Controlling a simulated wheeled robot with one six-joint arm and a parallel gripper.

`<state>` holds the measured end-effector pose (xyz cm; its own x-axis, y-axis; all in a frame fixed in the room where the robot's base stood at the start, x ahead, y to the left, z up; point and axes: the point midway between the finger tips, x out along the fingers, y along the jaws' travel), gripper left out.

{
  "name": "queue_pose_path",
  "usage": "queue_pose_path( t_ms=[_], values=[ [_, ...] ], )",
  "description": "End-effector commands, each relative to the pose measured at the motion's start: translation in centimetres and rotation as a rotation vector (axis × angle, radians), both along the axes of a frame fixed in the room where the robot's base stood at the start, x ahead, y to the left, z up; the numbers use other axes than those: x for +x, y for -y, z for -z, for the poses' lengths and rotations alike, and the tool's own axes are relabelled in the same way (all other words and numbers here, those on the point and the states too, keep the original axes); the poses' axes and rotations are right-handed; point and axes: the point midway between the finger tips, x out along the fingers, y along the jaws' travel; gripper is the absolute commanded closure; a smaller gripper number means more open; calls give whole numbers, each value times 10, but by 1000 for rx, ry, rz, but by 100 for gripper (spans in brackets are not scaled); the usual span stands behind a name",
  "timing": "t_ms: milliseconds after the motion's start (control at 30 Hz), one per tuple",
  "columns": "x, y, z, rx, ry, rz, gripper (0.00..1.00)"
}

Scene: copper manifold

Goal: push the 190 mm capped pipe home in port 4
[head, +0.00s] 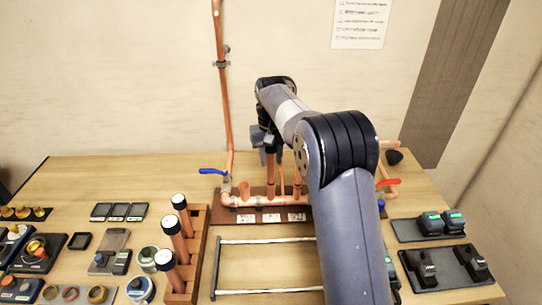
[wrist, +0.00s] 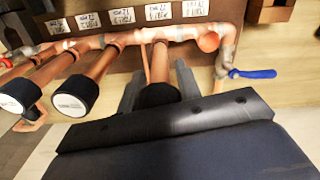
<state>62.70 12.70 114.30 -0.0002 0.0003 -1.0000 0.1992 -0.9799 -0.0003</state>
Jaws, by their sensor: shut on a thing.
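My gripper (wrist: 157,85) is shut on a copper pipe (wrist: 160,66) with a black cap (wrist: 158,96). In the head view the held pipe (head: 270,168) stands upright over the copper manifold (head: 262,201), and its lower end meets the manifold at the port just right of an open stub (head: 245,189). How deep it sits I cannot tell. The open stub also shows in the wrist view (wrist: 208,42). Two other capped pipes, one nearer (wrist: 75,96) and one farther (wrist: 18,92), stand in the manifold beside the held one. The port label print is unreadable.
A wooden rack (head: 197,240) with three capped pipes stands front left of the manifold. A blue valve handle (head: 212,171) is at the manifold's left end, a red one (head: 388,182) at the right. My arm hides much of the right side. A framed opening (head: 265,241) lies in front.

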Motion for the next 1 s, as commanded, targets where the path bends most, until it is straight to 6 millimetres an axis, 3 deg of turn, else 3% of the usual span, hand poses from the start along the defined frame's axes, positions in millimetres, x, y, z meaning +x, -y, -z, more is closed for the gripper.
queue_pose_path(
  t_ms=[1000],
  values=[
    [0, 0, 7, 0, -1, 0, 90]
  ],
)
